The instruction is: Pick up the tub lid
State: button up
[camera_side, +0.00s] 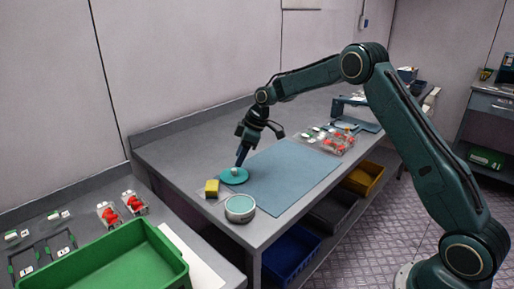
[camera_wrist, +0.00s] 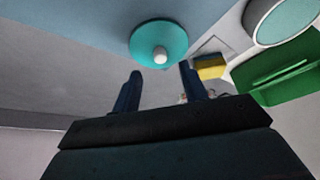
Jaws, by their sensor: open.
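The tub lid (camera_side: 231,177) is a flat teal disc with a small white knob in its middle. It lies on the workbench at the left edge of the blue mat. In the wrist view the lid (camera_wrist: 158,45) shows beyond my fingertips, its knob facing the camera. My gripper (camera_side: 240,160) points down close to the lid in the side view. Its two dark blue fingers (camera_wrist: 160,72) are spread apart with nothing between them. Whether a fingertip touches the lid cannot be told. A round tub (camera_side: 240,208) with a pale teal top stands nearer the bench's front edge.
A yellow block (camera_side: 211,188) sits just left of the lid. The blue mat (camera_side: 285,178) is mostly bare. A green crate (camera_side: 110,262) is on the nearer bench. Bins hang below the bench edge.

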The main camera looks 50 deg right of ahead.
aim_at(234, 169)
jog(key=shift+x, duration=2.45)
grip_shut()
